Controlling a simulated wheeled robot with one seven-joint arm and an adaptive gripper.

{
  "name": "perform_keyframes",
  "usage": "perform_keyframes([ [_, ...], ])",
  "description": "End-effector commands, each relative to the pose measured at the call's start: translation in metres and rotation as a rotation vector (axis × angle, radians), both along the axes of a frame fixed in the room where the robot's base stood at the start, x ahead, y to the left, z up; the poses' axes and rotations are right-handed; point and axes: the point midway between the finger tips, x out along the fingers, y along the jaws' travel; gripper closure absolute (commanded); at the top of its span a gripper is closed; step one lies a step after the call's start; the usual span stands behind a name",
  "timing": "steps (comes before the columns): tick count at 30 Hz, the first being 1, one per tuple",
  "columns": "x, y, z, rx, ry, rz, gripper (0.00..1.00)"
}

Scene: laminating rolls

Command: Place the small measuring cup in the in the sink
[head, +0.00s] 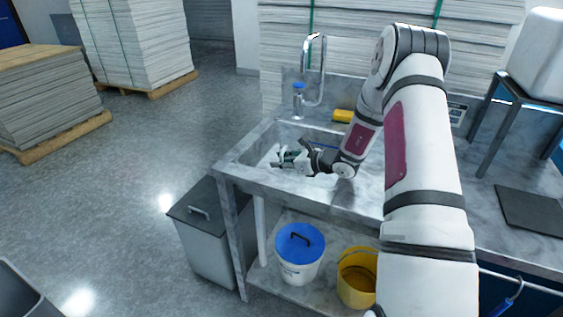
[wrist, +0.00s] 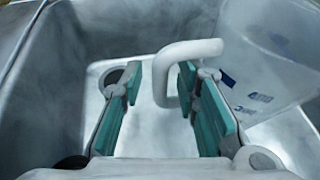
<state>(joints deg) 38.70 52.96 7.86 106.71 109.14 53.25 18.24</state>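The measuring cup (wrist: 262,85) is clear plastic with blue markings and a thick white handle (wrist: 192,50). In the wrist view it is inside the grey metal sink (wrist: 55,75), at the right, and seems tilted. My gripper (wrist: 175,80) has teal pads and is open.
A tap (head: 314,60) and a blue-topped bottle (head: 298,98) stand behind the basin. A yellow object (head: 343,116) is on the back rim. Basin walls surround my gripper.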

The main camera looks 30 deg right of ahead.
Motion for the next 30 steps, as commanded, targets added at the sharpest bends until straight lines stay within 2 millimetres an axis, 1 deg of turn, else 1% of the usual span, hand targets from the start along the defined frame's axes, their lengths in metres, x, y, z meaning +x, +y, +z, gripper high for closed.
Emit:
perform_keyframes([
  [5,-0.019,-0.011,0.011,-0.001,-0.001,-0.003,0.71],
  [12,-0.061,-0.032,0.03,-0.002,0.0,-0.004,0.71],
  [15,-0.076,-0.039,0.037,-0.001,0.0,-0.002,0.71],
  [18,-0.087,-0.044,0.042,-0.002,-0.001,-0.001,0.71],
  [22,-0.096,-0.048,0.046,-0.001,-0.001,-0.001,0.71],
  [24,-0.098,-0.046,0.05,-0.008,-0.004,0.012,0.71],
  [26,-0.099,-0.039,0.057,-0.025,-0.01,0.04,0.71],
  [29,-0.102,-0.012,0.08,-0.086,-0.031,0.144,0.71],
  [30,-0.104,0.005,0.093,-0.125,-0.046,0.207,0.71],
])
